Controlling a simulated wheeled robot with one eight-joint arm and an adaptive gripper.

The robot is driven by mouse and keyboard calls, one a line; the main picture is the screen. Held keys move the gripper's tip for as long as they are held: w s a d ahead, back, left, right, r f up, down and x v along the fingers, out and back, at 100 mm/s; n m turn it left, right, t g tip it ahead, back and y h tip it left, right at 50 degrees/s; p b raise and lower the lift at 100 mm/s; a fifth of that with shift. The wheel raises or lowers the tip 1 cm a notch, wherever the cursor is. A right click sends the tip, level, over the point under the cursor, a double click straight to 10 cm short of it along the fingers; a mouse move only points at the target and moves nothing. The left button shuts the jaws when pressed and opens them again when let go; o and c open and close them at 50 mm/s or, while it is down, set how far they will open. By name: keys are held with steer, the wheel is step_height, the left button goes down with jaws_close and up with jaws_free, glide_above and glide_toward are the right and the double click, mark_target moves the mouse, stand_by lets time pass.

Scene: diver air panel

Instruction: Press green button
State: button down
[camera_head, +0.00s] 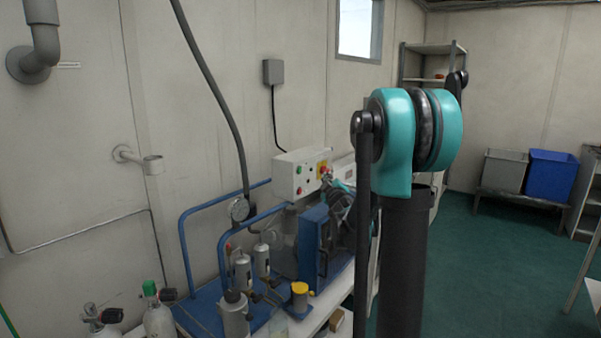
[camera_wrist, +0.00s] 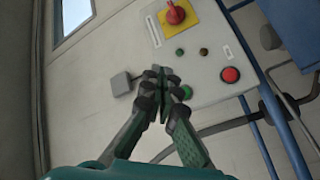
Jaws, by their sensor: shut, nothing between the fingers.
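In the head view the green button (camera_head: 299,170) is at the upper left of the box face (camera_head: 288,176), above a red button (camera_head: 299,191). My gripper (camera_wrist: 160,73) is shut and empty. Its fingertips appear beside the green button, toward the box's edge; I cannot tell whether they touch the box. In the head view my fingers are hard to make out.
The red button (camera_wrist: 230,75), a red rotary switch on a yellow plate (camera_wrist: 175,14) and two small round indicators (camera_wrist: 203,52) share the box face.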

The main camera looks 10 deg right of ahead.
mark_target(300, 170)
steer(key=w+a, duration=0.6)
stand_by(1.1)
steer(key=shift+w+a, duration=0.1)
stand_by(1.4)
steer(key=shift+w+a, duration=0.25)
